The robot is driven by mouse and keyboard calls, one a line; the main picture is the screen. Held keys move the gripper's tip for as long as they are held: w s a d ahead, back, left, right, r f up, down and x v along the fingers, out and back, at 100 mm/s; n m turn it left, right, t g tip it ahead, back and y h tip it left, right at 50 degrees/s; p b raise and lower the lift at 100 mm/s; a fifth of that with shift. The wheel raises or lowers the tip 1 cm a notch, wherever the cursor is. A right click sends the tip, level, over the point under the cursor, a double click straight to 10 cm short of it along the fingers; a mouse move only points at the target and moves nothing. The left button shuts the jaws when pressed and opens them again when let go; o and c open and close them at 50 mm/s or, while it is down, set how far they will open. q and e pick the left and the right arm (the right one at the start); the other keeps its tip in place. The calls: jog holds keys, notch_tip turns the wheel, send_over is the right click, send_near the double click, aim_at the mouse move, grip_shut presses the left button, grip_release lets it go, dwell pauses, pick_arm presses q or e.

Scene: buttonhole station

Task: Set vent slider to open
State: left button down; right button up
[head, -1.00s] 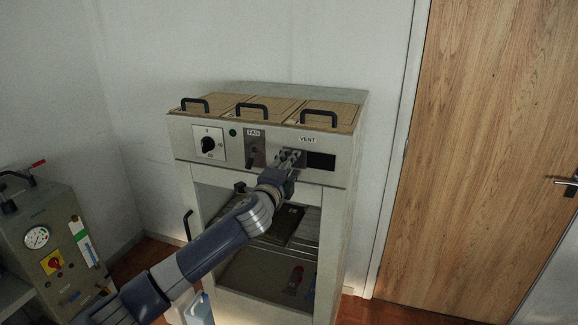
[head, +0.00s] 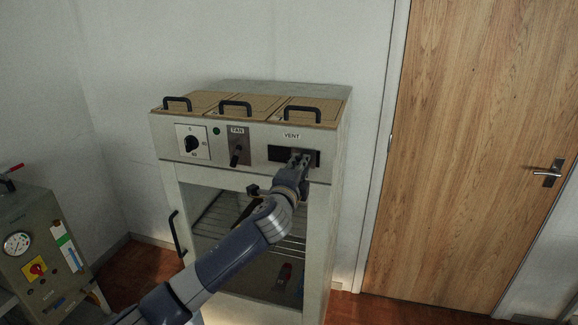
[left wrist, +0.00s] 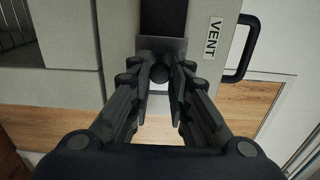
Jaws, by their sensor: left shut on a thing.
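The vent slider is a grey plate (left wrist: 155,47) with a round dark knob (left wrist: 160,74) in a dark slot (head: 277,153) under the VENT label (head: 292,136). The label (left wrist: 213,38) also shows in the left wrist view. My left gripper (head: 299,158) is at the right part of the slot. In the left wrist view its fingers (left wrist: 160,80) are shut around the knob. The slot is dark and uncovered to the left of the plate. The gripper hides the plate in the head view. My right gripper is not in view.
On the same panel are a rotary knob (head: 191,145), a green lamp (head: 216,131) and a fan switch (head: 236,153). Black handles (head: 313,110) stand on the wooden lids above. A gauge box (head: 40,240) is at left, a wooden door (head: 470,150) at right.

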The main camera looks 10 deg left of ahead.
pick_arm(q)
jog(key=shift+d, duration=0.1)
jog(key=c, duration=1.8)
grip_release()
jog(key=o, duration=0.3)
jog(key=shift+d, duration=0.15)
jog(key=shift+o, duration=0.2)
jog(key=shift+d, duration=0.1)
jog(key=s, duration=1.2)
jog(key=shift+a, duration=0.25)
jog(key=shift+f, duration=0.1)
